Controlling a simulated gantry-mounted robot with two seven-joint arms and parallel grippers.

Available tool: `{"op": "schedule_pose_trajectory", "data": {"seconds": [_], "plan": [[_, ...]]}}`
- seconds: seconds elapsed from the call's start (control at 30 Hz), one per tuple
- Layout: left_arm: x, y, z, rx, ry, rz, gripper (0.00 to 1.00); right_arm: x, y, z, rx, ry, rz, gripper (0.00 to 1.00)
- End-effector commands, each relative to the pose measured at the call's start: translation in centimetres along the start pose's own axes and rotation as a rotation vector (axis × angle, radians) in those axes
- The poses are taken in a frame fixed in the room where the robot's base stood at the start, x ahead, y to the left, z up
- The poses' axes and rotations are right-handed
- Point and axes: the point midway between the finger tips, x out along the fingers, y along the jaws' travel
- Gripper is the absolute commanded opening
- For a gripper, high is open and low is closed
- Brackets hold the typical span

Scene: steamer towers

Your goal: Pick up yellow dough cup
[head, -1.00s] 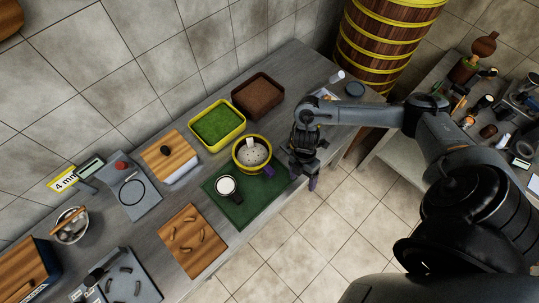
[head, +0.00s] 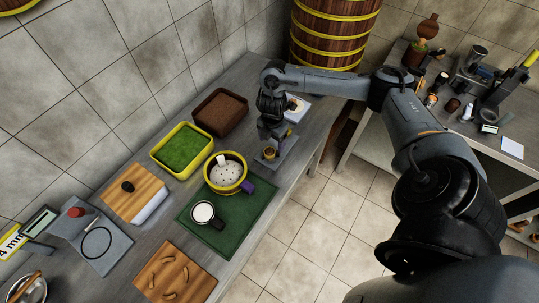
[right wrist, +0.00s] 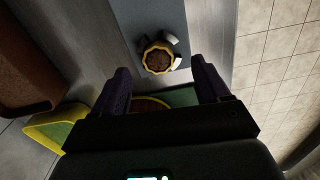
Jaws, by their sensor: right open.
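The yellow dough cup (head: 270,153) is a small fluted yellow cup with a brown filling, on a grey board (head: 283,157) at the right part of the counter. In the right wrist view the cup (right wrist: 158,59) is upright, with small pale pieces close beside it. My right gripper (head: 269,137) points down just above the cup and partly hides it. In the right wrist view its two dark fingers (right wrist: 162,80) are apart with nothing held between them, and the cup lies just beyond their tips. My left gripper is not in view.
A yellow-rimmed pot (head: 225,187) and a cup of white liquid (head: 203,212) stand on a green mat (head: 244,217). A green-filled yellow tray (head: 181,150) and a brown-filled tray (head: 220,112) stand behind. The counter's front edge is close to the grey board.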

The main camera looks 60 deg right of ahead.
Motion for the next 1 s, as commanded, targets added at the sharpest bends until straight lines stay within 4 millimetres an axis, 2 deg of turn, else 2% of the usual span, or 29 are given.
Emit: {"op": "schedule_pose_trajectory", "data": {"seconds": [0.17, 0.5, 0.77, 1.0], "plan": [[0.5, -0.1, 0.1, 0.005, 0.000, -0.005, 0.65, 1.2, 0.1, -0.2, 0.000, 0.002, -0.003, 0.75], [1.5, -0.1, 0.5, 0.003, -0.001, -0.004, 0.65, 5.0, 0.4, -0.5, 0.001, 0.001, -0.002, 0.75], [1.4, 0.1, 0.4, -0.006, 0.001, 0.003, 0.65, 5.2, 0.4, -0.4, -0.001, 0.000, -0.001, 0.75], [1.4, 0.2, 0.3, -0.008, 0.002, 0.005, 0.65, 5.2, 0.4, -0.4, -0.001, 0.000, -0.001, 0.40]]}}
